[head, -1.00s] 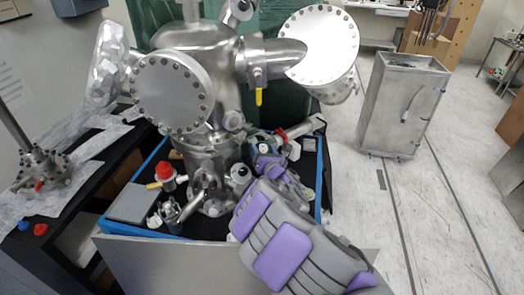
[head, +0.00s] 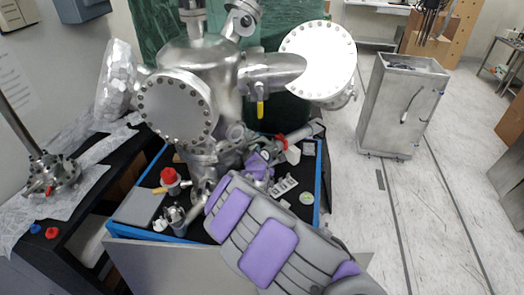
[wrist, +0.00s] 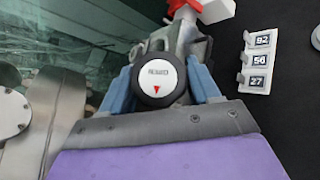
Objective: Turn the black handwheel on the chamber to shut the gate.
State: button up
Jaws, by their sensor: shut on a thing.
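The steel chamber (head: 205,62) stands in the blue-edged tray in the head view. In the wrist view the black handwheel (wrist: 142,84) faces me. It has a white round face with small lettering and a red triangle mark near its lower edge. My gripper (wrist: 160,92) has its two blue-grey fingers on either side of the handwheel, shut on it. In the head view my grey and purple arm reaches in from the lower right. My gripper (head: 258,165) is at the chamber's lower right there, and the handwheel is hidden or too small to make out.
A blue-edged tray (head: 318,190) holds the chamber, a red-capped part (head: 169,176) and small fittings. A number block (wrist: 257,60) reading 92, 56, 27 lies right of my gripper. A metal cabinet (head: 397,110) stands at right. The floor (head: 440,200) there is clear.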

jog(key=shift+a+r+m+g+h+p, duration=0.15)
jog(key=shift+m+p, duration=0.3)
jog(key=shift+p, duration=0.85)
jog(key=shift+d+r+m+g+h+p, duration=0.1)
jog(key=shift+r+m+g+h+p, duration=0.25)
jog(key=shift+p, duration=0.95)
jog(key=p, duration=0.3)
jog(key=shift+f+m, duration=0.15)
jog(key=shift+m, duration=0.25)
jog(key=p, duration=0.3)
jog(key=shift+m+g, duration=0.4)
jog(key=p, duration=0.4)
jog(key=shift+m+g+h, duration=0.4)
jog(key=shift+p, duration=0.7)
jog(key=shift+f+m+g+p, duration=0.3)
jog(key=shift+m+p, duration=0.2)
jog(key=shift+p, duration=1.1)
jog(key=o, duration=1)
jog(key=shift+c, duration=0.2)
